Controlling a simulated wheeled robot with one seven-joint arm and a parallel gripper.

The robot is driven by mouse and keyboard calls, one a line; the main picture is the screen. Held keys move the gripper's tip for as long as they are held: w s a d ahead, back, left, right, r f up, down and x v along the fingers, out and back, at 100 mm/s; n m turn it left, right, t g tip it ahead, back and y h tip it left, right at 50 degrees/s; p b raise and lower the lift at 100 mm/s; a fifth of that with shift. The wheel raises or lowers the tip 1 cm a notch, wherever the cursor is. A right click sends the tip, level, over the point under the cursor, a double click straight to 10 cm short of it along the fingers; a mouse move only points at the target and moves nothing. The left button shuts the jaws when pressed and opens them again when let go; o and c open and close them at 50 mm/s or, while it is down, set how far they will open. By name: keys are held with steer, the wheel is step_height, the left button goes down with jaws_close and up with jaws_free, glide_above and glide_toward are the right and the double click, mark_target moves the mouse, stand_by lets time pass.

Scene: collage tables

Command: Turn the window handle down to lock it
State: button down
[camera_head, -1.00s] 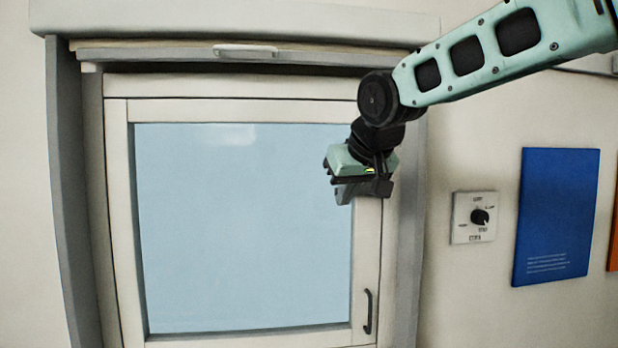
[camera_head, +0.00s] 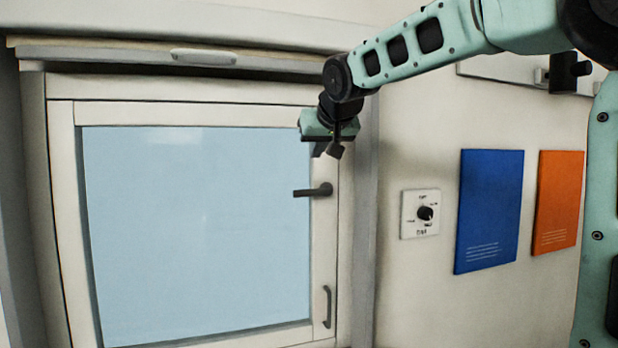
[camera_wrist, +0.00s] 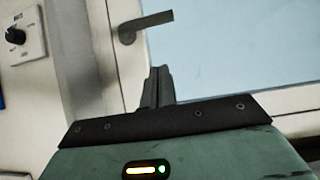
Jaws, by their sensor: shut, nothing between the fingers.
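The window handle (camera_head: 314,190) is a dark grey lever on the right side of the white window frame. Its lever points left, roughly level, over the glass. It also shows at the top of the wrist view (camera_wrist: 146,25). My gripper (camera_head: 335,152) is above the handle in the head view, apart from it. In the wrist view my gripper's fingers (camera_wrist: 158,85) are together with nothing between them. The window (camera_head: 195,225) is closed against its frame as far as I can see.
A dark vertical pull bar (camera_head: 327,307) is low on the window frame. A dial switch (camera_head: 420,213), a blue panel (camera_head: 489,210) and an orange panel (camera_head: 557,202) are on the wall to the right. A blind box with a pale grip (camera_head: 203,57) runs above the window.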

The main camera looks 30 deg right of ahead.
steer(key=p, duration=0.2)
glide_above(311, 191)
steer(key=s+a, duration=0.2)
step_height(311, 191, down, 4)
steer(key=shift+w+d+f+p, duration=0.15)
steer(key=shift+w+f, duration=0.05)
steer(key=shift+f, duration=0.7)
steer(key=shift+w+d+f+p, duration=0.15)
steer(key=shift+f, duration=0.75)
steer(key=shift+f, duration=0.1)
